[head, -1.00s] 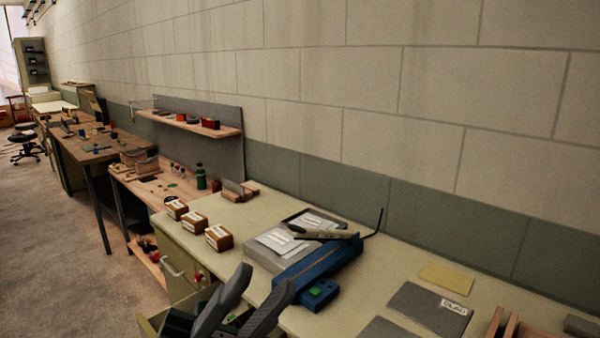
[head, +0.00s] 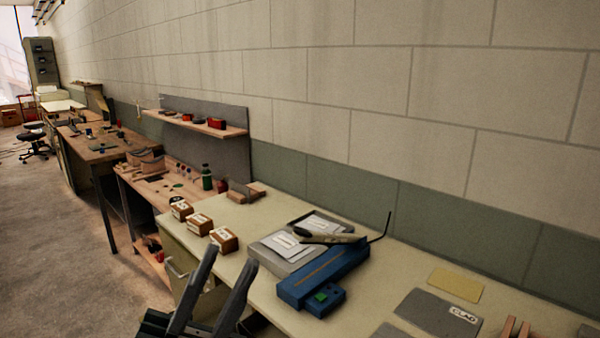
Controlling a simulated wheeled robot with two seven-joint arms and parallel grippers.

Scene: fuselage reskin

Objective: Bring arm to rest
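My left gripper (head: 216,286) shows at the bottom of the head view, in front of the pale bench's near edge. Its two dark fingers point up and stand apart, with nothing between them. My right gripper is not in the picture. The pale bench (head: 365,308) runs along the wall.
Several small labelled boxes (head: 224,240) stand near the bench's left edge. A grey sheet marked CLAD (head: 437,313) and a yellow sheet (head: 456,285) lie at right. A drawer front with a handle (head: 178,270) is below. Wooden benches (head: 95,150) continue left; the floor (head: 45,245) there is open.

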